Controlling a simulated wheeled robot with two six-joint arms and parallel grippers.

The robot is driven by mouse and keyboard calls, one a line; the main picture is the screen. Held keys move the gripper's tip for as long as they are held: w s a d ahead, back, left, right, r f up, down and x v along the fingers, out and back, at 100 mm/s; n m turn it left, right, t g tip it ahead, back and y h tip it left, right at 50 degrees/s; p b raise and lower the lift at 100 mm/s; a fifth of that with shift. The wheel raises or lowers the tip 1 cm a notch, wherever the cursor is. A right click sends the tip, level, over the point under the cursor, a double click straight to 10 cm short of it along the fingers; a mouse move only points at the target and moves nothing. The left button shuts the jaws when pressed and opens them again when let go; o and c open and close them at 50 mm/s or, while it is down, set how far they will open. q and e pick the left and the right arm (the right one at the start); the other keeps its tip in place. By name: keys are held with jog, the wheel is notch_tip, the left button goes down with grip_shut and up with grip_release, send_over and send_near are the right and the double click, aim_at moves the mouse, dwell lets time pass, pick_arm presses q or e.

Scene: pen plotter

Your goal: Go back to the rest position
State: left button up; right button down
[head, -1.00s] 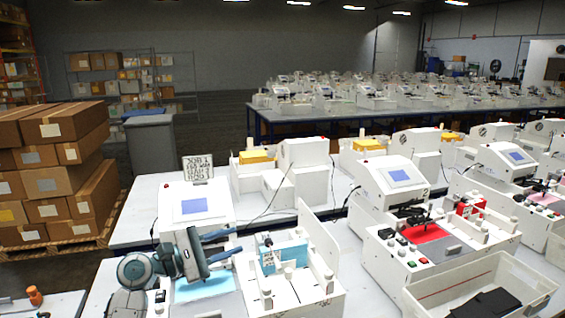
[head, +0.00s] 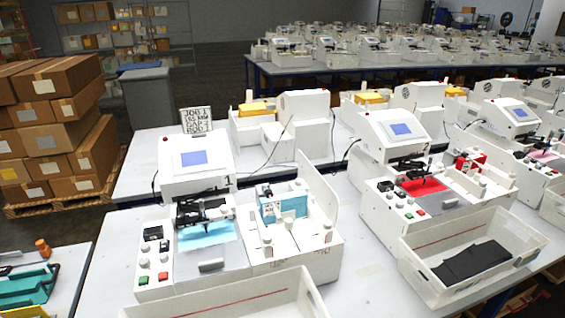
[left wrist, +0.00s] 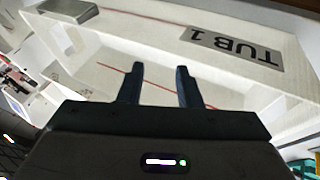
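My left gripper (left wrist: 157,70) shows in the left wrist view with its two fingers apart and nothing between them. It is over a white tub labelled TUB 1 (left wrist: 290,95), which has a red line inside. In the head view neither gripper shows. A white tub (head: 300,288) is cut off at the bottom edge there. Behind it stands the near plotter 1 (head: 195,160), with a screen, a black pen carriage (head: 203,207) and a light blue sheet (head: 205,236) on its bed. My right gripper is out of view.
A second plotter (head: 392,130) with a red sheet (head: 420,187) stands to the right. In front of it is a white tub (head: 420,245) holding dark sheets. A handwritten sign (head: 197,120) stands behind plotter 1. Boxes (head: 60,140) are stacked at left. A teal tray (head: 25,290) is at lower left.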

pick_arm(q)
jog(key=s+a+f+m+g+y, duration=0.15)
jog(key=s+a+m+y, duration=0.35)
jog(key=s, duration=0.7)
jog(key=a+f+n+g+b, duration=0.1)
jog(key=a+f+b, duration=0.15)
jog(key=f, duration=1.65)
jog(key=a+f+g+b, duration=0.15)
jog(key=f+b, duration=0.25)
jog(key=f, duration=1.5)
jog(key=s+f+b, duration=0.2)
jog(key=s+f, duration=0.7)
jog(key=f, duration=0.2)
jog(key=s+a+f+b, duration=0.1)
jog(key=s+f+b, duration=0.2)
jog(key=s+f, duration=0.6)
notch_tip(320, 180, down, 3)
jog(key=shift+s+f+h+b, duration=0.1)
jog(key=shift+s+h+b, duration=0.2)
jog(key=shift+s+h, duration=0.1)
jog(key=shift+a, duration=0.1)
